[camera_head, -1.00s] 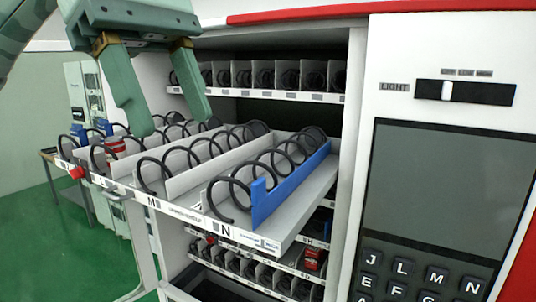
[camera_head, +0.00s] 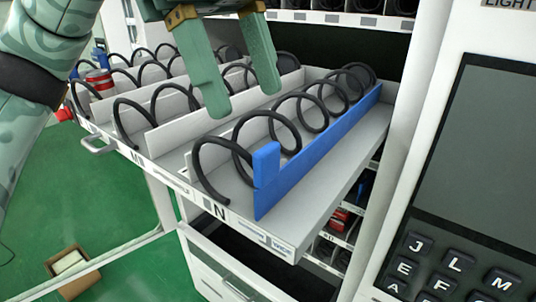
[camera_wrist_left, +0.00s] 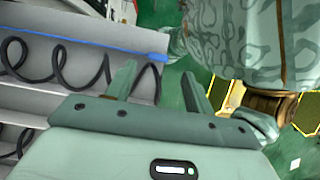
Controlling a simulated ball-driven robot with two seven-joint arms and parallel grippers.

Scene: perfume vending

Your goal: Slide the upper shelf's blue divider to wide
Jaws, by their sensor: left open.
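The blue divider (camera_head: 318,152) stands upright along the right side of the coil in lane N, on the pulled-out upper shelf (camera_head: 338,172). It has a raised tab at its front end. In the left wrist view the blue divider (camera_wrist_left: 90,42) is a thin strip at upper left, beside black coils. My left gripper (camera_head: 243,103) is open and empty, above the shelf around the white divider left of lane N. It is left of the blue divider and apart from it. In the left wrist view the left gripper's fingers (camera_wrist_left: 158,72) point away, spread. My right gripper is not in view.
A bare shelf strip lies right of the blue divider. Black spiral coils (camera_head: 210,165) and white dividers fill the lanes to the left. A red can (camera_head: 99,82) sits in a left lane. The machine's keypad panel (camera_head: 450,265) stands at right. A box (camera_head: 72,270) lies on the green floor.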

